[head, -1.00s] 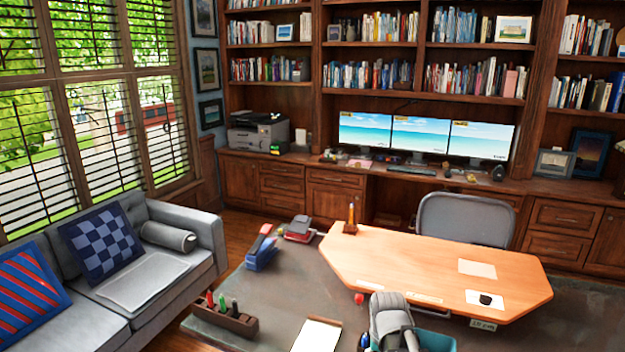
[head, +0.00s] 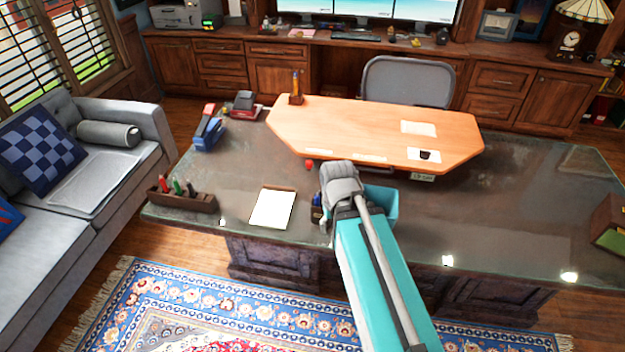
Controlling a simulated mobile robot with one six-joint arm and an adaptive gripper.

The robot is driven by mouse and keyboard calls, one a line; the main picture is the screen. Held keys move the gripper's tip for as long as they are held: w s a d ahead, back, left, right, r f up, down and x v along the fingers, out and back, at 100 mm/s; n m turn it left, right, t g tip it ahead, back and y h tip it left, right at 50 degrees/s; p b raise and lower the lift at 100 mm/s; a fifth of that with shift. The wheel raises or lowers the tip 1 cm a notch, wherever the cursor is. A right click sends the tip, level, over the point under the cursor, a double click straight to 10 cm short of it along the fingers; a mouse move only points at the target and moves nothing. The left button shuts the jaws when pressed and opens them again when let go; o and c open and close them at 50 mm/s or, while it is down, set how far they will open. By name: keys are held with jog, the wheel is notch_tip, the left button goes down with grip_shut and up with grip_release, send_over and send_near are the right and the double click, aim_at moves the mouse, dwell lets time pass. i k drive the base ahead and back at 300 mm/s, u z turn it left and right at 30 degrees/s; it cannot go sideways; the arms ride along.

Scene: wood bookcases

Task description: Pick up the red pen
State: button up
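A slim red upright thing (head: 165,184), which looks like the red pen, stands in a long dark brown holder (head: 195,204) on the left end of the dark desk. A green one (head: 177,187) and a dark one (head: 190,189) stand beside it to the right. My arm reaches up from the bottom right over the middle of the desk. Its grey joint is well to the right of the holder. My gripper's fingers cannot be made out, so whether they are open or shut does not show.
A white pad (head: 272,208) lies right of the holder. A small dark cup (head: 316,212) and a teal bin (head: 384,199) are close to my arm. A blue stapler-like thing (head: 207,132) sits behind the holder. A grey sofa (head: 110,185) stands left of the desk (head: 480,215).

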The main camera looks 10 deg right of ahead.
aim_at(165, 186)
jog(key=k, duration=1.3)
jog(key=u, duration=0.3)
jog(key=i, duration=0.6)
jog(key=u, duration=0.7)
jog(key=i, duration=1.45)
jog(key=z, duration=0.25)
